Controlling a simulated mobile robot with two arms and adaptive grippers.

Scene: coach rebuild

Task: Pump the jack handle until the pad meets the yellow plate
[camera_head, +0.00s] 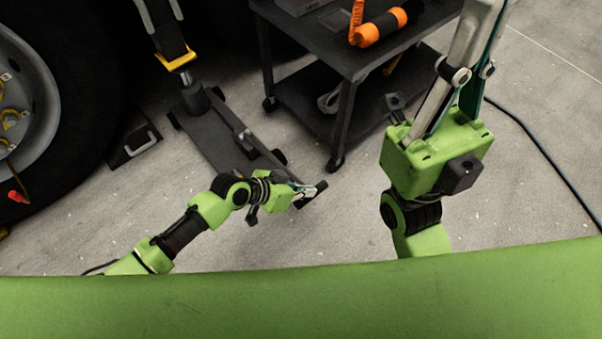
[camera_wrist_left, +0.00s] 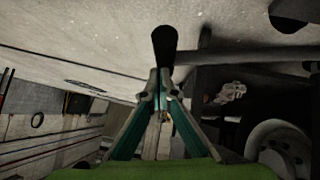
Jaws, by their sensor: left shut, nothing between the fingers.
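A dark floor jack (camera_head: 212,133) lies on the concrete at the left of centre in the head view. Its pad (camera_head: 188,80) is just below the yellow plate (camera_head: 176,60); whether they touch is too small to tell. The jack handle (camera_head: 262,148) slopes down to a black crossbar grip (camera_head: 313,194). My left gripper (camera_head: 310,191) is shut and empty at that grip. In the left wrist view the black grip (camera_wrist_left: 164,45) stands just beyond the closed fingertips (camera_wrist_left: 160,80). My right gripper (camera_head: 462,75) is raised at the right, its fingertips cut off by the top edge.
A large wheel (camera_head: 28,95) stands at the left, with a dark chock (camera_head: 133,140) beside it. A dark wheeled cart (camera_head: 345,62) with an orange tool (camera_head: 378,28) stands behind the handle. A black cable (camera_head: 545,150) crosses the floor at right.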

